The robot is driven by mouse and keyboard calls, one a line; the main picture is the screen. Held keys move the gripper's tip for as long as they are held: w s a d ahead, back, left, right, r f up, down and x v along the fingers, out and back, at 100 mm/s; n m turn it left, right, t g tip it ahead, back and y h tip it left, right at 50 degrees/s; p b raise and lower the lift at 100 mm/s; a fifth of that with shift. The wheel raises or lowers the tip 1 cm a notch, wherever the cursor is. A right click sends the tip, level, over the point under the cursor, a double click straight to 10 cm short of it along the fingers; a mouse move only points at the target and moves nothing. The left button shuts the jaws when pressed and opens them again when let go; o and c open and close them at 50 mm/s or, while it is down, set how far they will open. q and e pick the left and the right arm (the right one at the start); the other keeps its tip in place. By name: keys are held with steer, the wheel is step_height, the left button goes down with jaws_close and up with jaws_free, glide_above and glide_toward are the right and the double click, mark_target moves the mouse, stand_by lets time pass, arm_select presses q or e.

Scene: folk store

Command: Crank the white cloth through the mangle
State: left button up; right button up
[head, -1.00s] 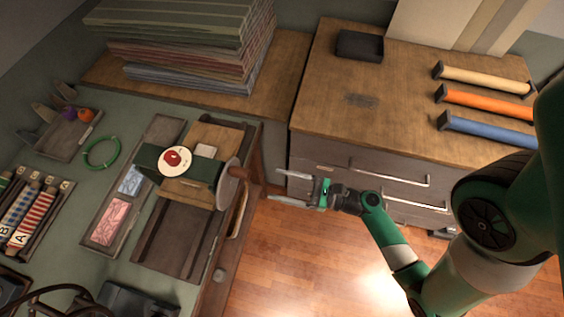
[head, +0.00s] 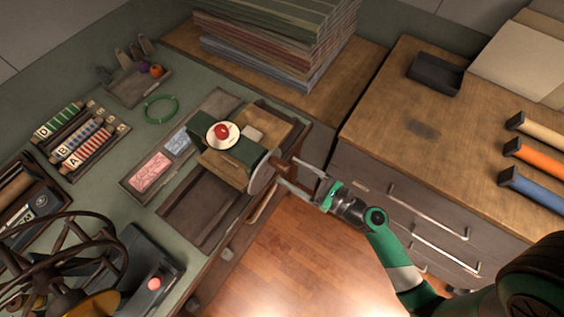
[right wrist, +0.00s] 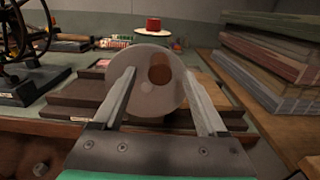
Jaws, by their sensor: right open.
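The mangle (head: 245,157) is a dark green box with wooden boards on the worktop. A round grey crank disc (head: 263,174) with a brown handle (head: 284,168) is on its right side; the disc (right wrist: 140,92) and handle (right wrist: 160,68) face the right wrist camera. My right gripper (head: 290,172) is open, its fingers on either side of the handle. I cannot tell whether they touch it. A small pale piece (head: 252,134) lies on the mangle's board; I cannot tell if it is the white cloth. My left gripper is not in view.
A white dish with a red top (head: 222,133) is on the mangle. Pink (head: 151,172) and blue cloths lie in a tray to its left. A black handwheel press (head: 65,245) stands at lower left. A drawer cabinet (head: 400,130) stands right, with open floor below.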

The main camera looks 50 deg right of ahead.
mark_target(282, 167)
steer(key=shift+w+a, duration=0.2)
steer(key=shift+w, duration=1.8)
steer(key=shift+c, duration=0.3)
steer(key=c, duration=1)
